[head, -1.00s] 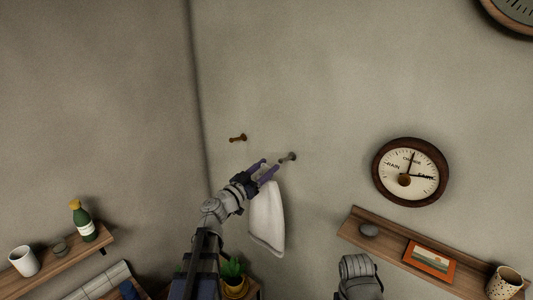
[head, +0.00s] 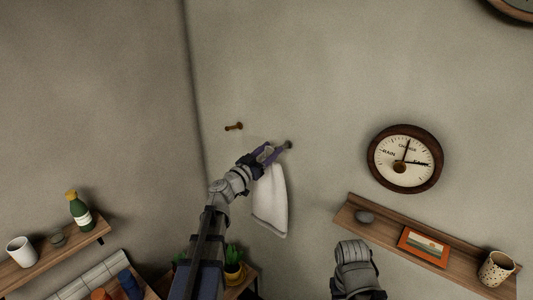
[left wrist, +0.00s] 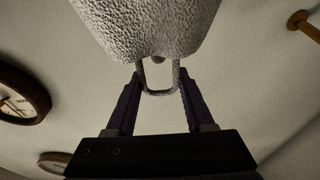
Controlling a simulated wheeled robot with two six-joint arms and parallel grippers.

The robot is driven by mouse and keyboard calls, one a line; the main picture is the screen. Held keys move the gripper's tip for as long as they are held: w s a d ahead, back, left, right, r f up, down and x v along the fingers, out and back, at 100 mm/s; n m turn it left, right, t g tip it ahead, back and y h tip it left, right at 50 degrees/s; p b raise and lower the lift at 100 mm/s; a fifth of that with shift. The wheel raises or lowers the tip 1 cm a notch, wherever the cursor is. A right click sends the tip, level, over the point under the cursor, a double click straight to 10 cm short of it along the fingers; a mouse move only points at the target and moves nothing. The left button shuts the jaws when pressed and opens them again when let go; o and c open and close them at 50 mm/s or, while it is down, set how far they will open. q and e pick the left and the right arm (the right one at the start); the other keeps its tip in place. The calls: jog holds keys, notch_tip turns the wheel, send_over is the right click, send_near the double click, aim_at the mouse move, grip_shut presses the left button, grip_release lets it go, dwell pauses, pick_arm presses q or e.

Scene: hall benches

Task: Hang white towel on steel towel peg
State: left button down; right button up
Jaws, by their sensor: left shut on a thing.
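The white towel (head: 270,202) hangs from my left gripper (head: 275,151) in front of the wall. In the left wrist view the gripper (left wrist: 160,76) is shut on the towel's grey loop, with the towel (left wrist: 150,22) above it in the picture. The steel towel peg (head: 288,145) is on the wall, right at the fingertips in the head view. A small grey round end, probably this peg (left wrist: 158,59), shows inside the loop by the towel's edge. I cannot tell whether the loop is around it. My right gripper is out of view; only part of that arm shows.
A brown peg (head: 234,126) is left of the steel one, also in the left wrist view (left wrist: 303,22). A round dial (head: 405,158) hangs to the right. Shelves stand low: the right one (head: 460,271) holds a stone, picture and cup; the left one (head: 75,248) a bottle and mug.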

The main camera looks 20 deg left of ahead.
pick_arm(q)
jog(key=shift+f+x, duration=0.25)
jog(key=shift+x, duration=0.8)
jog(key=shift+f+x, duration=0.2)
jog(key=shift+x, duration=0.85)
jog(key=shift+f+x, duration=0.25)
jog(key=shift+x, duration=0.75)
jog(key=shift+w+d+f+b, duration=0.25)
jog(key=shift+w+f+b, duration=0.45)
jog(key=shift+b, duration=0.2)
jog(key=shift+c, duration=1)
grip_release()
jog(key=shift+s+f, duration=0.1)
jog(key=shift+s, duration=0.05)
